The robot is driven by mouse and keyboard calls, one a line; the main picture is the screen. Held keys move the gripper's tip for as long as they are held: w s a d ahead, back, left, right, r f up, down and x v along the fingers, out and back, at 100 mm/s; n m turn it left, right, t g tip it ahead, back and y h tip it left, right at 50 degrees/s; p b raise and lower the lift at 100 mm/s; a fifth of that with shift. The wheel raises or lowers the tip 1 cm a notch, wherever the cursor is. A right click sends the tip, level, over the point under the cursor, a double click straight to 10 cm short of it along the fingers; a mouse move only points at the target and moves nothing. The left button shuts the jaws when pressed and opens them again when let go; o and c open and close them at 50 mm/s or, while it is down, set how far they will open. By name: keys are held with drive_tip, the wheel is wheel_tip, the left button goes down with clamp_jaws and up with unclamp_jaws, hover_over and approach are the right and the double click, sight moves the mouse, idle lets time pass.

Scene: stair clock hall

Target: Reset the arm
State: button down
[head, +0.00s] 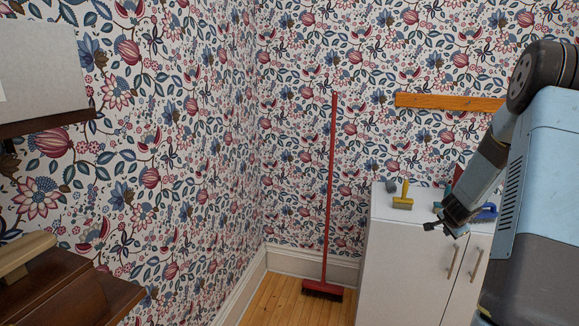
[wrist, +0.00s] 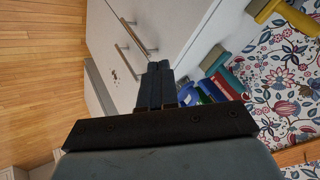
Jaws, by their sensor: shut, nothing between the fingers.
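My gripper (head: 430,226) hangs at the end of my bent arm on the right of the head view, in front of the white cabinet (head: 395,265), near its top edge. In the wrist view, the gripper (wrist: 158,66) shows its dark fingers together with nothing between them. The cabinet doors and handles (wrist: 132,35) lie beyond the fingers there. The gripper appears apart from the cabinet, though the exact gap is hard to tell.
A yellow-handled brush (head: 403,196) and a blue tool (head: 486,213) stand on the cabinet top. A red broom (head: 329,200) leans against the flowered wall. A wooden rail (head: 445,102) is fixed above. Dark wooden furniture (head: 60,290) is at left. Bare floor (head: 285,300) lies between.

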drive_tip(key=s+a+r+n+t+y, duration=0.15)
drive_tip(key=s+a+r+n, duration=0.3)
drive_tip(key=a+r, duration=0.7)
drive_tip(key=s+a+r+n+g+y, duration=0.15)
drive_tip(key=s+a+r+n, duration=0.3)
drive_tip(key=a+r, duration=0.7)
drive_tip(key=s+a+r+n, duration=0.2)
drive_tip(key=s+a, duration=0.1)
drive_tip(key=s, duration=0.6)
drive_tip(key=s+a+r+n, duration=0.1)
drive_tip(key=s+a+n, duration=0.1)
drive_tip(key=s, duration=0.8)
drive_tip(key=s+a+r+n+g+y, duration=0.1)
drive_tip(key=s+a+r+n, duration=0.1)
drive_tip(key=s+a, duration=0.3)
drive_tip(key=s, duration=0.4)
drive_tip(key=shift+s+r, duration=0.3)
drive_tip(key=shift+a, duration=0.1)
